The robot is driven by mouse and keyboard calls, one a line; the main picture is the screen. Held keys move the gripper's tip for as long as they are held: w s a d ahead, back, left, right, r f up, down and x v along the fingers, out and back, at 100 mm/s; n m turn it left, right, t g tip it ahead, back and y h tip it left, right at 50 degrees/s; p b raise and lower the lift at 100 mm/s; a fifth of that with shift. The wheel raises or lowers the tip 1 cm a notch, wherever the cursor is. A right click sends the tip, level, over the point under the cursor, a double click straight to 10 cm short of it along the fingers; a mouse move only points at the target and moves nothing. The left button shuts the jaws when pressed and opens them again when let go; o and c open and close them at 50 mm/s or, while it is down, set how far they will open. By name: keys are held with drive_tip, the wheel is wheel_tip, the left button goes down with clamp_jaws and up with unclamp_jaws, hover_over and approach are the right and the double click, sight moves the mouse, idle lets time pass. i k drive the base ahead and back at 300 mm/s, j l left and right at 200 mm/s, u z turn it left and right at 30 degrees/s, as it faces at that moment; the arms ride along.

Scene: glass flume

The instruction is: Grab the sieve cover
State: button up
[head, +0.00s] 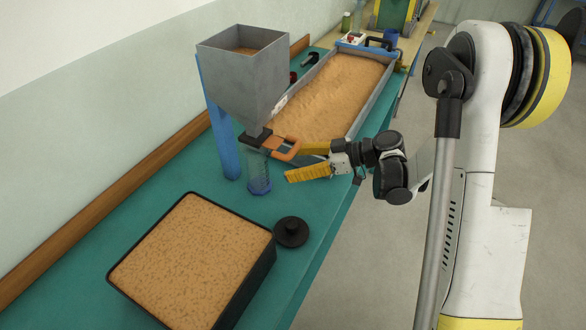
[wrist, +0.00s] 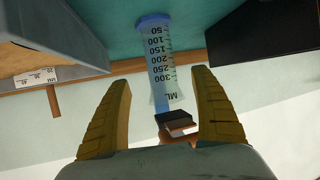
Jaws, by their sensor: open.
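A round black lid with a raised knob, which looks like the sieve cover (head: 291,232), lies flat on the teal bench, close to the right corner of the black sand tray. My gripper (head: 295,162) is open and empty, above and behind the lid in the head view, clearly apart from it. Its two yellow fingers point left, towards a clear graduated cylinder (head: 258,172). In the wrist view my gripper (wrist: 161,80) has the cylinder (wrist: 160,55) showing in the gap between its fingers. I cannot make out the lid in the wrist view.
The black tray (head: 264,277) full of sand stands at the front. A grey hopper (head: 235,80) on a blue post (head: 222,140) stands over the cylinder, with an orange handle (head: 286,148) at its outlet. A long sand-filled flume (head: 378,103) lies behind my gripper.

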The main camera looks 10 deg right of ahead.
sight(292, 232)
drive_tip(key=k+j+z, duration=0.3)
drive_tip(key=k, duration=0.3)
drive_tip(key=k+j+z, duration=0.1)
drive_tip(key=k+z, duration=0.2)
drive_tip(key=k, duration=0.25)
